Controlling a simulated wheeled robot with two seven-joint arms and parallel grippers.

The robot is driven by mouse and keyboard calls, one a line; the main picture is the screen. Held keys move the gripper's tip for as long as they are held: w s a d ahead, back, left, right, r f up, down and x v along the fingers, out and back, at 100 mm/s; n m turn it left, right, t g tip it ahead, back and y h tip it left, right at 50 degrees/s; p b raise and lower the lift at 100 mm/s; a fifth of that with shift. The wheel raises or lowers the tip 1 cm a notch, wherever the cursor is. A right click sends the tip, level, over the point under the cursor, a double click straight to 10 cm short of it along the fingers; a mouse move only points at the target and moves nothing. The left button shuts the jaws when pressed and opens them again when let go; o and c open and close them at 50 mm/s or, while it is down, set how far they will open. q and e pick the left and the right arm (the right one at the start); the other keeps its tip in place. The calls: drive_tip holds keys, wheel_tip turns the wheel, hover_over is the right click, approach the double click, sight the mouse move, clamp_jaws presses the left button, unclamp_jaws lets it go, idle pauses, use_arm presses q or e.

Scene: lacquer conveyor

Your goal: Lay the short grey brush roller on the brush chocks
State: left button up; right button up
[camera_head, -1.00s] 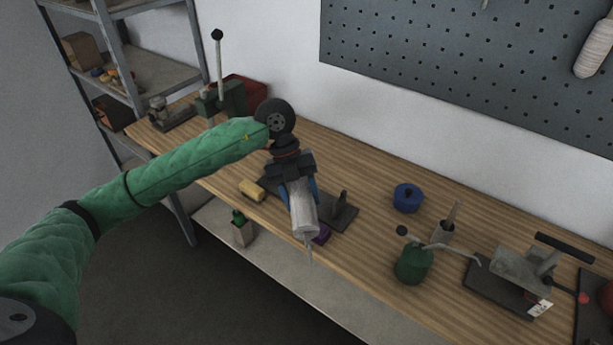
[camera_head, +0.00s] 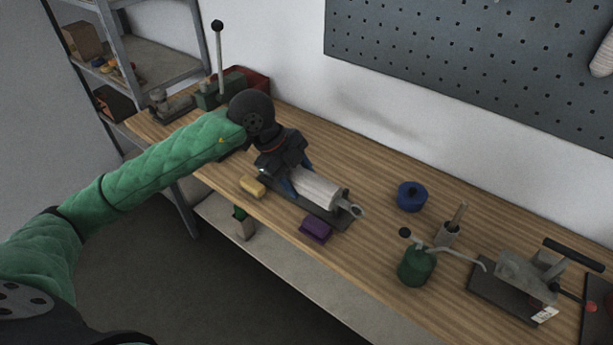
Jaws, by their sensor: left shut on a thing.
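The short grey brush roller (camera_head: 317,190) is in my left gripper (camera_head: 290,180), which is shut on its left part. The roller lies roughly along the dark brush chock base (camera_head: 331,219), over it, with its axle end (camera_head: 356,211) pointing to the lower right. Part of the upright chock (camera_head: 346,195) shows behind the roller's right end. The other chock is hidden by my gripper and the roller. I cannot tell whether the roller touches the chocks. My right gripper is not in view.
A yellow block (camera_head: 252,187) and a purple block (camera_head: 316,230) lie near the chock base. A blue round object (camera_head: 411,196), a green oil can (camera_head: 416,265) and a grey holder (camera_head: 446,234) stand to the right. Bench space between them is clear.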

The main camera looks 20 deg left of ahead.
use_arm(q)
drive_tip(key=shift+w+a+f+p, duration=0.15)
drive_tip(key=shift+w+f+p, duration=0.1)
drive_tip(key=shift+w+p, duration=0.4)
drive_tip(key=w+f+p, duration=0.2)
drive_tip(key=w+f, duration=0.1)
drive_tip(key=w+a+f+p, duration=0.1)
drive_tip(key=w+f+p, duration=0.1)
drive_tip(key=w+f, duration=0.1)
drive_tip(key=w+a+f+p, duration=0.1)
drive_tip(key=w+f+p, duration=0.1)
drive_tip(key=w+f, duration=0.1)
drive_tip(key=shift+w+f+p, duration=0.3)
drive_tip(key=shift+w+p, duration=0.1)
drive_tip(key=shift+w, duration=0.15)
drive_tip(key=shift+f, duration=0.25)
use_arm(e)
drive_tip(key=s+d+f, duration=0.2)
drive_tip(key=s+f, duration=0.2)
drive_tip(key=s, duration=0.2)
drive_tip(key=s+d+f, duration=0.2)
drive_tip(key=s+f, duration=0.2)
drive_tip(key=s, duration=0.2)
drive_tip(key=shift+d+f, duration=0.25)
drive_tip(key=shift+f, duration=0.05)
use_arm(q)
drive_tip(key=shift+f, duration=0.1)
